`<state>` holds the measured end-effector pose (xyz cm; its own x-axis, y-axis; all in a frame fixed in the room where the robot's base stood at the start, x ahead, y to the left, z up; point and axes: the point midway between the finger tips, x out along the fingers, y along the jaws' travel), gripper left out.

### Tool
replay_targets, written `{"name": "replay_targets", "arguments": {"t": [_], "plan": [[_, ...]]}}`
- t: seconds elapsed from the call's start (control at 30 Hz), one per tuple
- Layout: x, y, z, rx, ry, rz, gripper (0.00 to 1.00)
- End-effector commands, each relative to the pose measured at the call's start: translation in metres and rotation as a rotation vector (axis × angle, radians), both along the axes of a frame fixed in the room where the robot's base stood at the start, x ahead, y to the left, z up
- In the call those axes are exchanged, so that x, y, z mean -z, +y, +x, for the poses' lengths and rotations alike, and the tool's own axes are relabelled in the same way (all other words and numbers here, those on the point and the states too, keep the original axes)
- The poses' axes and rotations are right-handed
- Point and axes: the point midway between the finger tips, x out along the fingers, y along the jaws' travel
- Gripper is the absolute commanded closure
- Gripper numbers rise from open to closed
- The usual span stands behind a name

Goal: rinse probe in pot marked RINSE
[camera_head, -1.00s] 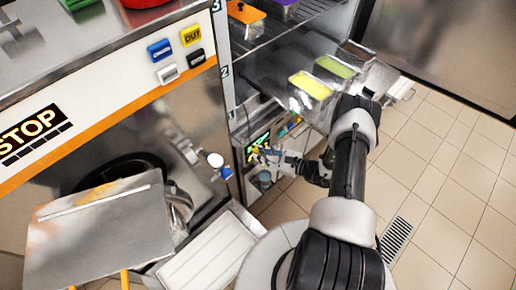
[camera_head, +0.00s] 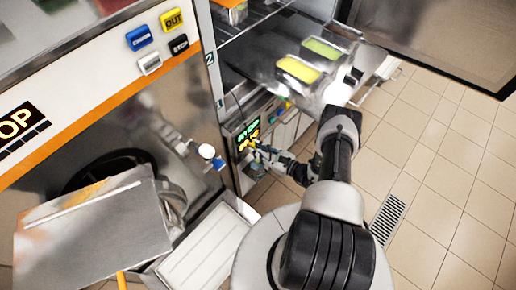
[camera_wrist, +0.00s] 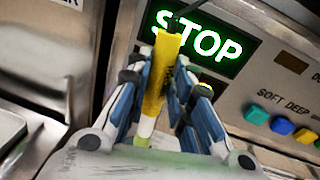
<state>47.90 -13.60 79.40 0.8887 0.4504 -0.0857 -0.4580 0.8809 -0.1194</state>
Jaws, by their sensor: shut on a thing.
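My gripper (camera_wrist: 163,85) is shut on a yellow probe (camera_wrist: 157,82), which stands nearly upright between the blue-padded fingers in the wrist view. The probe has a pale lower end and a dark cable at its top. In the head view my gripper (camera_head: 259,150) is small, in front of the freezer's lower control panel, with a bit of yellow at its tips. A pot marked RINSE cannot be made out in either view; a small greyish shape below my gripper in the head view is too unclear to name.
A lit green STOP display (camera_wrist: 205,45) and coloured buttons (camera_wrist: 281,126) are just behind the probe. Above my arm, an extended shelf holds yellow (camera_head: 298,69) and green tubs. A white tray (camera_head: 207,246) is at lower left. Tiled floor (camera_head: 440,190) is open on the right.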

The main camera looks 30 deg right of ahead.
Motion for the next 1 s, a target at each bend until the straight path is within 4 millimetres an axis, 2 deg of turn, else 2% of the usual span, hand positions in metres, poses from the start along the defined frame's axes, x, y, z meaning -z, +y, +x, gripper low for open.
{"name": "replay_targets", "arguments": {"t": [1.0], "plan": [[0.078,0.0,0.0,0.0,0.0,0.0,1.0]]}}
